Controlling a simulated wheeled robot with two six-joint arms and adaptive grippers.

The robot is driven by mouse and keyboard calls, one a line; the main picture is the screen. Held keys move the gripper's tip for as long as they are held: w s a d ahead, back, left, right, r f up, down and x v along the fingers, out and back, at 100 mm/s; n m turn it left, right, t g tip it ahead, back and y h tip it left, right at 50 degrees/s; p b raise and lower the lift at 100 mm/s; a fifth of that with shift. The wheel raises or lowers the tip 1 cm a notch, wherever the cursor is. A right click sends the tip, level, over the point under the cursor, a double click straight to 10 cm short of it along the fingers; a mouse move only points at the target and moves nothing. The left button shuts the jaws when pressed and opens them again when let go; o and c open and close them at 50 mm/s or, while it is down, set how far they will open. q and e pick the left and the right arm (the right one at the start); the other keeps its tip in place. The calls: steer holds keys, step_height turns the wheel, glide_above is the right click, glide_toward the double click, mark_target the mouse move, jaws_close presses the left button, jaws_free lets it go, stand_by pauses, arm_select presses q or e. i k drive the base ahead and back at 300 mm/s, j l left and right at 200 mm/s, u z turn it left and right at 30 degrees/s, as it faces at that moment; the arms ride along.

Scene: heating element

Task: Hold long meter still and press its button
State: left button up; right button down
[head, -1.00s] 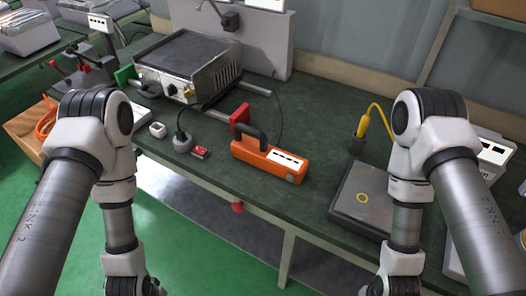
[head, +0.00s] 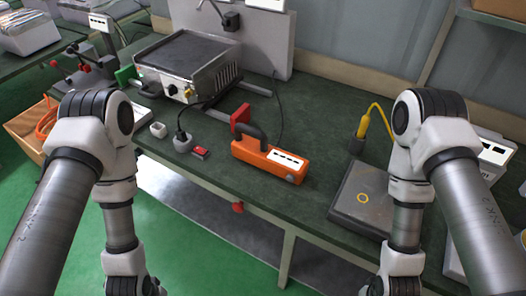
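The long meter (head: 270,160) is an orange body with a black handle and a white panel with dark marks on its upper face. It lies on the dark green workbench (head: 310,220) near the front edge, in the middle of the head view. I cannot make out a separate button on it. My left arm comes in from the left and my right arm from the right, both pointing down. Both grippers are cut off at the bottom edge, so their fingers do not show. Neither arm touches the meter.
A metal hot plate unit (head: 187,66) stands behind the meter, with a red block (head: 240,117) in between. A black plug (head: 183,138) and a small red switch (head: 200,153) lie left of the meter. A grey square plate (head: 361,197) and a yellow-cabled probe (head: 359,140) are right.

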mark_target(290, 179)
steer(key=i+j+z, duration=0.3)
steer(key=j+z, duration=0.15)
steer(key=j, duration=0.15)
steer(key=i+j+z, duration=0.2)
steer(key=j+z, duration=0.2)
steer(key=j, duration=0.25)
steer(key=k+z, duration=0.15)
steer(key=k, duration=0.1)
